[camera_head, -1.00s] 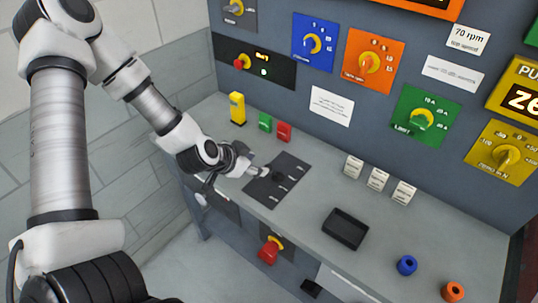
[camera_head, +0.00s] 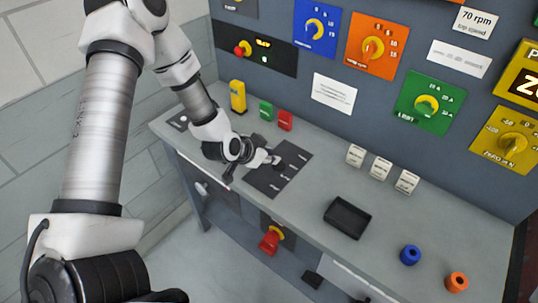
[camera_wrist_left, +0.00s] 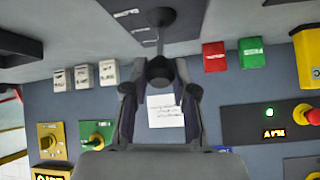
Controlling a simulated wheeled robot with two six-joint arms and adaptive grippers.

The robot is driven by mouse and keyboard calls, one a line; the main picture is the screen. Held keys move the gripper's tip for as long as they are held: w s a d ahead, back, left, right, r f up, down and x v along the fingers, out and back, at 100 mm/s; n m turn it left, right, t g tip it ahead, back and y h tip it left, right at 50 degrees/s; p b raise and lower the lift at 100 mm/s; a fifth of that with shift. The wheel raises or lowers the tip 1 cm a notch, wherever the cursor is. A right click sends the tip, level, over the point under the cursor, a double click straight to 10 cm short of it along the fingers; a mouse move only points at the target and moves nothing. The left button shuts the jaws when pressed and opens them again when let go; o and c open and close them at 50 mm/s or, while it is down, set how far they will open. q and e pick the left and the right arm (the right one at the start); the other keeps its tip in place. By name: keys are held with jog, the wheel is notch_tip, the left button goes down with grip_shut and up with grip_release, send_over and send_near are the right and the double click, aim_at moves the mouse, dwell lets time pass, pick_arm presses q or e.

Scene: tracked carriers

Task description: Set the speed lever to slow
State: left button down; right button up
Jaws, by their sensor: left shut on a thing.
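The dark lever plate (camera_head: 268,184) lies on the grey desk top, with a row of small white labels. The labels are too small to read in the head view. My left gripper (camera_head: 272,160) is over the plate's far left part, reaching in from the left. In the left wrist view, the dark lever knob (camera_wrist_left: 160,70) sits between the fingers of my left gripper (camera_wrist_left: 160,88), which is shut on it. The lever's dark base (camera_wrist_left: 161,17) shows beyond the knob. In the head view the gripper largely hides the lever. My right gripper is not in view.
A yellow block (camera_head: 238,97), a green block (camera_head: 266,111) and a red block (camera_head: 285,120) stand behind the plate. A black tray (camera_head: 347,218) lies to its right. White labelled blocks (camera_head: 380,168) stand beyond it. A red knob (camera_head: 269,241) is on the desk front.

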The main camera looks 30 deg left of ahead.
pick_arm(q)
jog(key=shift+w+r+g+p, duration=0.5)
jog(key=shift+r+g+p, duration=0.1)
jog(key=shift+p, duration=0.5)
jog(key=shift+w+f+b, duration=0.15)
jog(key=shift+w+b, duration=0.35)
jog(key=shift+w, duration=0.6)
jog(key=shift+w+d+r, duration=0.1)
jog(key=shift+w+r, duration=0.05)
jog(key=shift+r, duration=0.05)
jog(key=c, duration=1.2)
grip_release()
jog(key=shift+o, duration=1.4)
jog(key=shift+w, duration=0.1)
jog(key=shift+f, duration=0.1)
jog(key=v, duration=1.2)
